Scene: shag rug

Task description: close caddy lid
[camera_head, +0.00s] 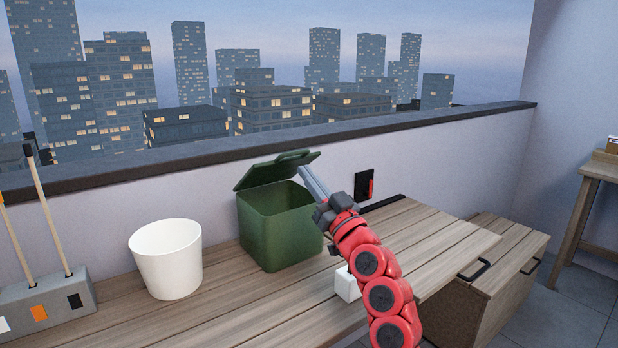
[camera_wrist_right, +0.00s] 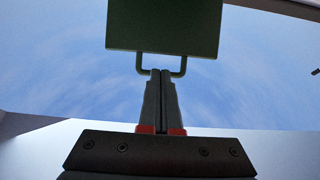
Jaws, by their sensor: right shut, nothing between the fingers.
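The green caddy (camera_head: 270,232) stands on the wooden counter, to the left of my right arm. Its lid (camera_head: 268,172) is raised and tilted open, with a loop handle at its edge. My right gripper (camera_head: 304,170) is shut and empty, its fingertips close to the handle side of the lid. In the right wrist view the lid (camera_wrist_right: 164,25) fills the top middle, and the shut fingers (camera_wrist_right: 160,75) point at its handle (camera_wrist_right: 177,72), appearing within the loop's outline. I cannot tell whether they touch. My left gripper is not in view.
A white bucket (camera_head: 168,262) stands left of the caddy. A grey holder (camera_head: 45,303) with upright sticks is at far left. A small white block (camera_head: 346,285) sits beside my right arm. A wall with a dark ledge runs behind. The counter (camera_head: 245,318) in front is clear.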

